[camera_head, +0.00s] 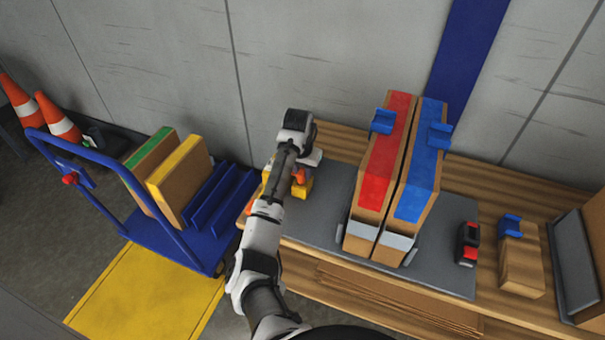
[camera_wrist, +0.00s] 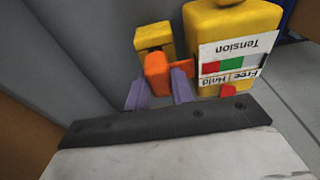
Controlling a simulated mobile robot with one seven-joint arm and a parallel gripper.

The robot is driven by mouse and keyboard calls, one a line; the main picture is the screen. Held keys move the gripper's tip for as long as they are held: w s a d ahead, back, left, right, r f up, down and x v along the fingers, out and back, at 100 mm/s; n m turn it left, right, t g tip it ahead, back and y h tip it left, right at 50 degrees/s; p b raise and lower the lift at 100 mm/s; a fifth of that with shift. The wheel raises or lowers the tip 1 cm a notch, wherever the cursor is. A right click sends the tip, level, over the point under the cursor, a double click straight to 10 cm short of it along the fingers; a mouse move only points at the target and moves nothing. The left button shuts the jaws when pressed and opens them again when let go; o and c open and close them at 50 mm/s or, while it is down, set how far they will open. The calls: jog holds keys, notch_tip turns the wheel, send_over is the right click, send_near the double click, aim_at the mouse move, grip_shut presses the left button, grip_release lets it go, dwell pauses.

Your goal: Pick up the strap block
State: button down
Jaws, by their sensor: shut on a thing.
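My gripper (camera_wrist: 159,88) shows in the wrist view with its two purplish fingers on either side of an orange block (camera_wrist: 157,70) and is shut on it. A small yellow block (camera_wrist: 153,37) sits right behind the orange one. To the right stands a larger yellow body (camera_wrist: 222,18) with a label (camera_wrist: 236,60) reading "Tension" and "Free | Hold", upside down in this view. In the head view my arm partly hides this spot; the orange block (camera_head: 299,175) and yellow parts (camera_head: 301,189) show beside it. I cannot tell whether the orange block touches the yellow parts.
A red-topped box (camera_head: 382,165) and a blue-topped box (camera_head: 418,175) stand close on the right on a grey mat (camera_head: 446,255). A black-and-red device (camera_head: 467,243) and a wooden block (camera_head: 520,266) lie farther right. A blue cart (camera_head: 205,240) with boxes stands left.

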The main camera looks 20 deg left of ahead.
aim_at(303, 171)
notch_tip(303, 171, up, 20)
jog(key=p, duration=0.2)
jog(key=shift+f, duration=0.25)
jog(key=c, duration=1.7)
grip_release()
jog(key=shift+c, duration=1.5)
